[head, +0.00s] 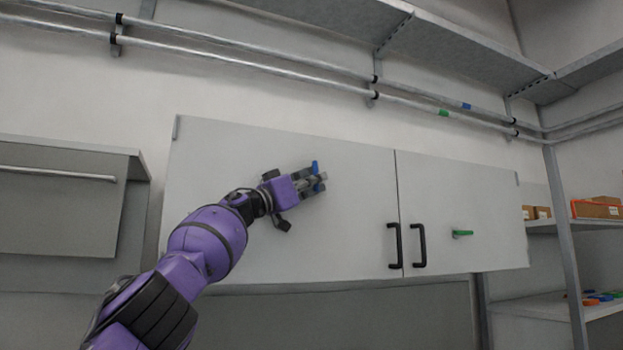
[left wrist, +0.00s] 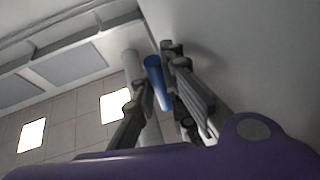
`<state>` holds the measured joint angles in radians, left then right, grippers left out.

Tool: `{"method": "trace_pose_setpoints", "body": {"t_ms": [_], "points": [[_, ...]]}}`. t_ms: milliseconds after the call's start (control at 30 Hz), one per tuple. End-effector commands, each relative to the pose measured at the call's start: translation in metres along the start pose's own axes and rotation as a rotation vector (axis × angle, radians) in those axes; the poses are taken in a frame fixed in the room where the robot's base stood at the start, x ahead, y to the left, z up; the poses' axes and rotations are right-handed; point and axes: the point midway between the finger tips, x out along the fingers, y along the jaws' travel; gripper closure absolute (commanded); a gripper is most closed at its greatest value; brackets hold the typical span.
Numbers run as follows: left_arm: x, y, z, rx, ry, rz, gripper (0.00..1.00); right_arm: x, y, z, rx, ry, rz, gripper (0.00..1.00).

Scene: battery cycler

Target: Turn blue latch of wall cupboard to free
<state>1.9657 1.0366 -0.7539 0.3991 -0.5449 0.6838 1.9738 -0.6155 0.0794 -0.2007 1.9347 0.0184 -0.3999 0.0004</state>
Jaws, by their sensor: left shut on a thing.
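The wall cupboard (head: 350,200) is white with two doors, both shut. The blue latch (head: 316,167) is on its left door and stands about upright in the head view. My left gripper (head: 318,181) is at the latch, its fingers shut on it and hiding its middle. In the left wrist view the blue latch (left wrist: 156,72) shows between the two fingers of the left gripper (left wrist: 160,95). My right gripper is in neither view.
A green latch (head: 462,233) lies level on the right door. Two black handles (head: 407,246) flank the door seam. Pipes (head: 250,66) run above the cupboard. A grey cabinet (head: 62,205) stands left, and shelves with boxes (head: 598,207) stand right.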

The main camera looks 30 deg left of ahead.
Motion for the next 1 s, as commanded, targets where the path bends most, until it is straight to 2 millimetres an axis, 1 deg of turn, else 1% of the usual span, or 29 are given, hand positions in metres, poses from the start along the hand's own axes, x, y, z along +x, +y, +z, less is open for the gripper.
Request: {"method": "trace_pose_setpoints", "body": {"t_ms": [33, 333, 833, 867, 900, 933, 1000], "points": [[0.0006, 0.001, -0.0038, 0.007, -0.009, -0.001, 1.0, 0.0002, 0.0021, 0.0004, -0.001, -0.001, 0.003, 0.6], [0.0024, 0.0037, -0.0024, 0.017, -0.065, 0.004, 1.0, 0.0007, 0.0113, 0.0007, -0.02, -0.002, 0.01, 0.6], [0.003, 0.0049, -0.0017, 0.02, -0.076, 0.008, 1.0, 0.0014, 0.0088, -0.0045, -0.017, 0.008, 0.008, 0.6], [0.003, 0.005, -0.0017, 0.02, -0.076, 0.008, 0.87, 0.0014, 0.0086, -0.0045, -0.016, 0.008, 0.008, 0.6], [0.003, 0.005, -0.0017, 0.02, -0.076, 0.008, 0.82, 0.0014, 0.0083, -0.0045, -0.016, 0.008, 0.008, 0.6], [0.003, 0.005, -0.0016, 0.02, -0.076, 0.008, 0.81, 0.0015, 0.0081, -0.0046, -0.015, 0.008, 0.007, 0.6], [0.003, 0.0049, -0.0012, 0.019, -0.076, 0.008, 0.81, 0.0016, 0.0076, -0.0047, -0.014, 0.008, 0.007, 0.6]]}}
